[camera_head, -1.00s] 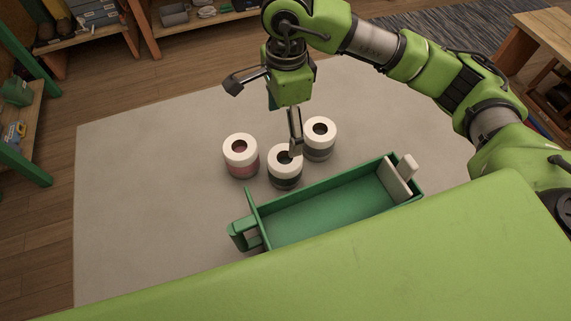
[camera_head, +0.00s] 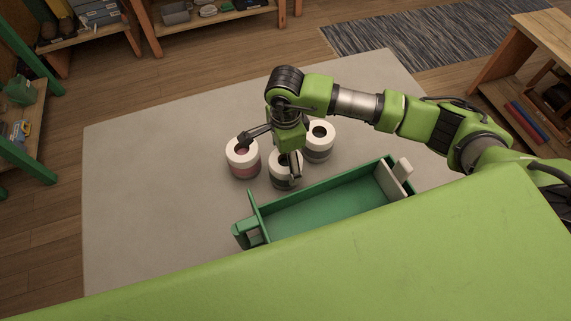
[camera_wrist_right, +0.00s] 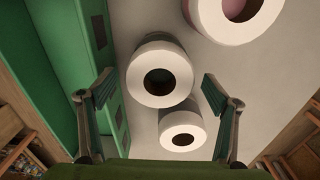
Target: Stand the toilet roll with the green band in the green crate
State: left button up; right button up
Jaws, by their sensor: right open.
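The toilet roll with the dark green band (camera_head: 281,182) stands upright in the middle of three rolls, close to the crate. It also shows in the right wrist view (camera_wrist_right: 140,70), between the two fingers in the picture. The green crate (camera_head: 325,208) is just in front of it, and its wall shows at the left of the wrist view (camera_wrist_right: 92,45). My right gripper (camera_head: 270,160) is open and empty above the rolls, one finger by the middle roll; whether it touches is unclear. My left gripper is not in view.
A roll with a pink band (camera_head: 243,168) stands to the left and a grey-banded roll (camera_head: 320,150) to the right, both close to the middle one. The crate has a pale divider (camera_head: 391,180) near its right end. The pale mat (camera_head: 150,190) is clear at left.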

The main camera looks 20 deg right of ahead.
jog(key=shift+f, duration=0.4)
jog(key=c, duration=1.3)
